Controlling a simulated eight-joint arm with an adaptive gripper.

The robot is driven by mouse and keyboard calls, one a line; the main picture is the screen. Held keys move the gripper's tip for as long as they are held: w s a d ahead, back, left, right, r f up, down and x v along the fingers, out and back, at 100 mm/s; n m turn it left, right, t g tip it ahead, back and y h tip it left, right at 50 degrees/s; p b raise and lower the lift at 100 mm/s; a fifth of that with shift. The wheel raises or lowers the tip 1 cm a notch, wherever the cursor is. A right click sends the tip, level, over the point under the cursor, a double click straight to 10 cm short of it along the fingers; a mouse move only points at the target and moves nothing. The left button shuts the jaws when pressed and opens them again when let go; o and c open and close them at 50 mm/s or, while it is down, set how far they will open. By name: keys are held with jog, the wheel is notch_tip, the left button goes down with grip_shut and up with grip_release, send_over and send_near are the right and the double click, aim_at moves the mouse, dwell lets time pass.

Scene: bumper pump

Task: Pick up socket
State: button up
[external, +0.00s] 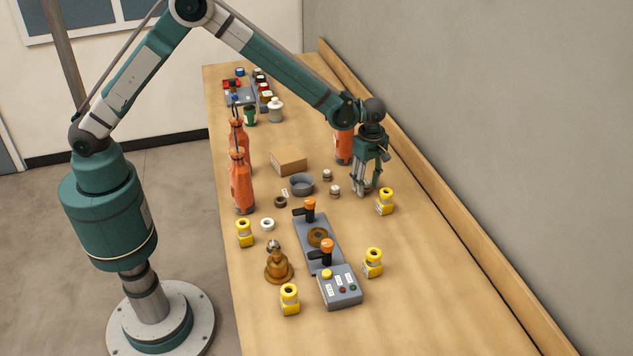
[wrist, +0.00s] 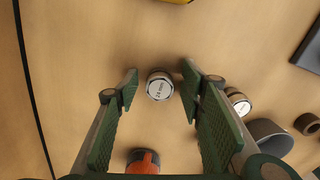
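My gripper (external: 367,188) points down over the right part of the bench and is open. In the wrist view its two green fingers (wrist: 159,88) stand apart, with a hex-shaped metal socket (wrist: 160,86) between the tips. The socket stands with its white, mm-marked face up, with gaps to both fingers. In the external view the fingers largely hide this spot. Another socket (wrist: 238,100) shows just beyond the right finger. Two small sockets also stand left of the gripper in the external view, one nearer (external: 335,191) and one farther (external: 327,175).
A yellow-topped part (external: 385,201) stands close to the right of my gripper. An orange bottle (external: 343,147) stands behind it. The wall-side bench strip is clear.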

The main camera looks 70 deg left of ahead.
aim_at(367, 182)
jog(key=shift+c, duration=0.5)
jog(key=c, duration=1)
jog(key=shift+o, duration=0.2)
jog(key=shift+r, duration=0.1)
jog(key=shift+r, duration=4.95)
